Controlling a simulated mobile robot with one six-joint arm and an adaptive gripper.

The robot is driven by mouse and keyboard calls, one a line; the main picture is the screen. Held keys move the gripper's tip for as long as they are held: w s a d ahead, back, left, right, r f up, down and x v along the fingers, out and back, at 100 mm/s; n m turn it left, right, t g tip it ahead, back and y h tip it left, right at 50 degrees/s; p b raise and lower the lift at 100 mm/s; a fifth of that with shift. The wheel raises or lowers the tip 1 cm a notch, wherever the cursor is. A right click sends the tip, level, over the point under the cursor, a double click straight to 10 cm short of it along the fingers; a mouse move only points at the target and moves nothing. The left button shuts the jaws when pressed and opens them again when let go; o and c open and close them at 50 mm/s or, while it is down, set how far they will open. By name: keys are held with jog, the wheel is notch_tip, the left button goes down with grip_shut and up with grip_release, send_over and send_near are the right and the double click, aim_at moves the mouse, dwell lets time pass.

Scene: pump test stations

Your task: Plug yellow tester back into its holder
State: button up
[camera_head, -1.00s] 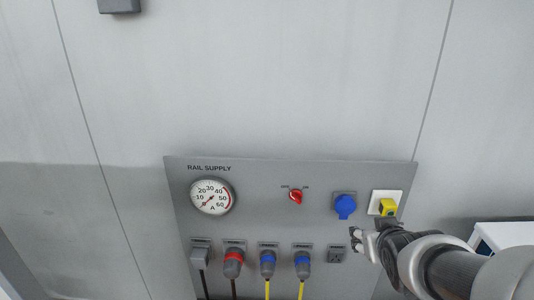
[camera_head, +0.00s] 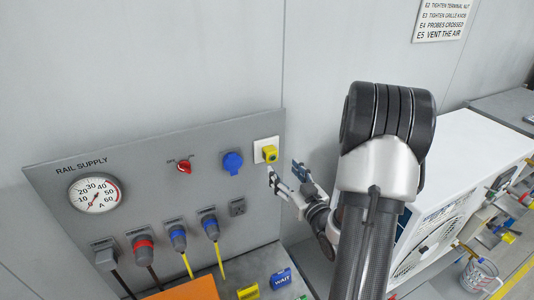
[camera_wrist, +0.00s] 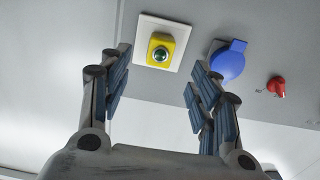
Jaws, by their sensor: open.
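A yellow box (camera_head: 270,153) sits on a white square plate (camera_head: 259,146) at the right end of the grey panel. My gripper (camera_head: 285,172) is open and empty, just right of and below the yellow box. In the wrist view its fingers (camera_wrist: 160,62) are spread to either side, with the yellow box beyond and between them. Another small yellow item (camera_head: 248,291) lies at the bottom edge; I cannot tell which is the tester.
Left of the plate are a blue capped socket (camera_head: 232,162) and a red switch (camera_head: 184,167). Several plugs with cables hang below. A blue WAIT tag (camera_head: 281,279) and an orange sheet (camera_head: 190,291) lie at the bottom. A white cabinet (camera_head: 470,160) stands to the right.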

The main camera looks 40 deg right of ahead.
aim_at(273, 158)
dwell(0.3)
jog(key=x, duration=0.7)
jog(key=shift+w+f, duration=0.1)
jog(key=shift+w, duration=0.3)
jog(key=shift+w+d, duration=0.15)
jog(key=shift+w, duration=0.45)
jog(key=shift+b, duration=0.8)
dwell(0.4)
jog(key=shift+c, duration=0.2)
grip_shut()
dwell(0.5)
